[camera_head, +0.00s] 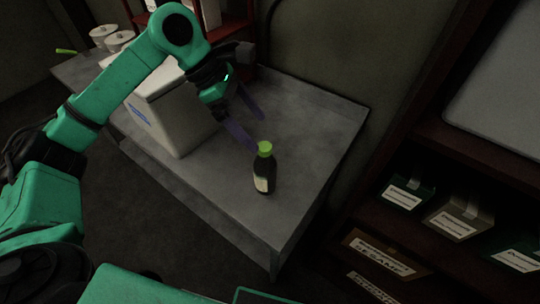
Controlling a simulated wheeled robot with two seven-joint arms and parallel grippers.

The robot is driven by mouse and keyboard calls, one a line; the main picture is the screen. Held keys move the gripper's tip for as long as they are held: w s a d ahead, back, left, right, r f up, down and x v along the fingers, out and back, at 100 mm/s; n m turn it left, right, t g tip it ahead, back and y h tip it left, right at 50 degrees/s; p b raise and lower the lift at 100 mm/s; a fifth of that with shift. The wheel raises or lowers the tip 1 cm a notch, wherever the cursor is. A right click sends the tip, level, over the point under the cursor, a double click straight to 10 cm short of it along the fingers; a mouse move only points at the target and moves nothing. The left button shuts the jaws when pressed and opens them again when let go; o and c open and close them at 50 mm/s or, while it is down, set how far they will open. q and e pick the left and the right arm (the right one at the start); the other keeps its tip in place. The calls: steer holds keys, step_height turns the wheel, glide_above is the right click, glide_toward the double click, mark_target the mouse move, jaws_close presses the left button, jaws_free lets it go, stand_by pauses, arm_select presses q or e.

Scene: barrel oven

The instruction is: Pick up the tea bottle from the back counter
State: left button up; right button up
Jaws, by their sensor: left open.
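The tea bottle (263,172) is dark with a bright green cap and a pale label. It stands upright on the grey back counter (310,135), towards its near right part. My left gripper (257,132) comes in from the upper left with its fingers spread apart and nothing between them. In the picture its fingertips are just above and beside the green cap. I cannot tell whether a fingertip touches the cap. My right gripper is not in view.
A white box (170,112) stands on the counter left of the bottle, under my left arm. White lidded pots (112,38) are at the far left. A dark red shelf (440,165) with labelled boxes stands at the right. The counter right of the bottle is clear.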

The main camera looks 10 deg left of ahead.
mark_target(265, 163)
arm_select(q)
steer(key=shift+y, duration=0.8)
steer(key=f+p, duration=0.1)
steer(key=f, duration=0.1)
steer(key=f+p, duration=0.1)
steer(key=f, duration=0.3)
steer(key=shift+s+a+f+p, duration=0.1)
steer(key=shift+s+a+p, duration=0.1)
steer(key=shift+s+p, duration=0.15)
steer(key=p+x, duration=0.1)
steer(key=x, duration=0.2)
steer(key=p+x, duration=0.2)
steer(key=x, duration=0.2)
steer(key=shift+w+p, duration=0.2)
steer(key=shift+p, duration=0.1)
steer(key=shift+f, duration=0.3)
steer(key=shift+w, duration=0.1)
jaws_close()
